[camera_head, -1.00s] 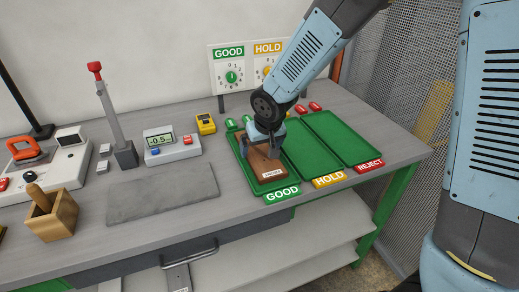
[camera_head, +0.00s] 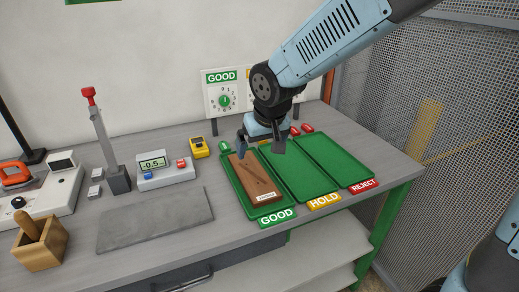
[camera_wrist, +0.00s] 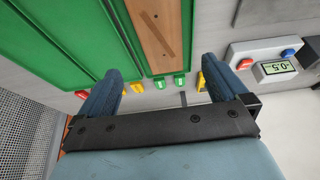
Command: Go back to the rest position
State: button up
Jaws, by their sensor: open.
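A brown board (camera_head: 252,178) with a small white label lies in the green GOOD tray (camera_head: 269,207). My gripper (camera_head: 262,147) is open and empty, above the far end of that tray and clear of the board. In the wrist view, my gripper (camera_wrist: 160,82) shows its two blue fingers spread apart with nothing between them. The board (camera_wrist: 160,35) shows beyond the fingers there, its near end cut off by the frame.
The HOLD tray (camera_head: 318,192) and REJECT tray (camera_head: 362,178) are empty. A dial panel (camera_head: 222,92) stands behind. A readout box (camera_head: 165,174), a yellow device (camera_head: 199,147), a red-topped lever (camera_head: 104,135) and a grey mat (camera_head: 155,220) lie left. A mesh fence stands right.

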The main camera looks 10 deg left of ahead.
jog(key=s+d+r+m+t+h, duration=0.1)
jog(key=s+d+r+m, duration=0.15)
jog(key=d, duration=0.65)
jog(key=s+d+r+m, duration=0.15)
jog(key=d+r, duration=0.25)
jog(key=d, duration=0.4)
jog(key=s+d+r+m+t+h, duration=0.15)
jog(key=d+r, duration=0.25)
jog(key=d, duration=0.5)
jog(key=s+d, duration=0.5)
jog(key=s, duration=0.2)
jog(key=shift+d+r+m+g, duration=0.25)
jog(key=shift+r+m+g, duration=0.1)
jog(key=shift+m, duration=0.1)
